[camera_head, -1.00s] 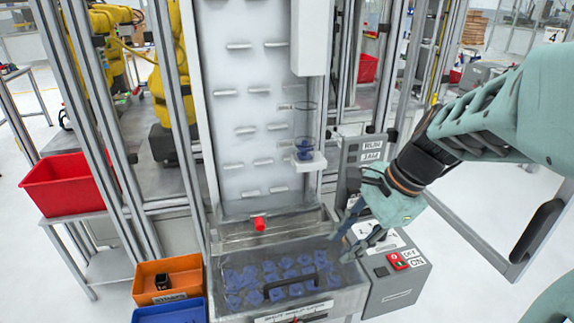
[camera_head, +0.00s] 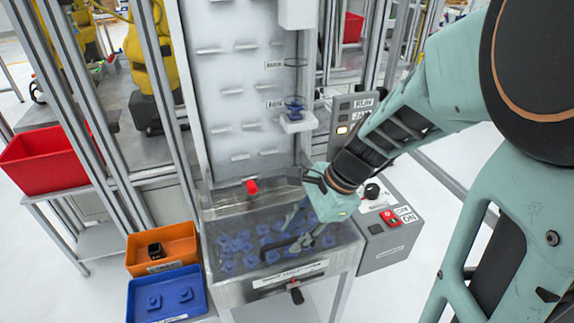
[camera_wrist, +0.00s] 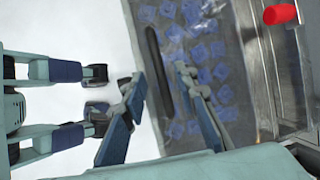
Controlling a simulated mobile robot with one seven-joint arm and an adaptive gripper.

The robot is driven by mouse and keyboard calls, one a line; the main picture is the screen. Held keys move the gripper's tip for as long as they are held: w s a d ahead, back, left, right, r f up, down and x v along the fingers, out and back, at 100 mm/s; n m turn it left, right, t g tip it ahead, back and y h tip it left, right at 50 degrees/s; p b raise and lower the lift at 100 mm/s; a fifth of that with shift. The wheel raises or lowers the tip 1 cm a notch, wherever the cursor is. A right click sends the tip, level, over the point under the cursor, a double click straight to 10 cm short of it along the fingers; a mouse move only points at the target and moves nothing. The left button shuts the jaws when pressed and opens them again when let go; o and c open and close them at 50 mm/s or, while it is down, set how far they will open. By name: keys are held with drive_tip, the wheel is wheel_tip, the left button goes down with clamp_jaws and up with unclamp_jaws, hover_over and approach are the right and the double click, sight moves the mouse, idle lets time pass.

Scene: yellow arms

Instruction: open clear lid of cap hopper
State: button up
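The cap hopper (camera_head: 330,257) holds many blue caps, seen through its clear lid (camera_head: 218,222). The lid looks closed and carries a black bar handle (camera_head: 272,256) near its front edge. My gripper (camera_head: 297,234) is over the right part of the lid, close to the handle. In the wrist view my gripper (camera_wrist: 158,80) is open, with one finger on each side of the black handle (camera_wrist: 155,55) and nothing held. Whether the fingers touch the handle or lid I cannot tell.
A red peg (camera_head: 251,187) sticks out above the lid. A control box (camera_head: 385,245) with a red switch (camera_head: 391,217) stands right of the hopper. An orange bin (camera_head: 185,248) and a blue bin (camera_head: 190,308) are at left. Metal posts flank the panel behind.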

drive_tip(key=shift+a+f, duration=0.2)
drive_tip(key=shift+f, duration=0.25)
clamp_jaws()
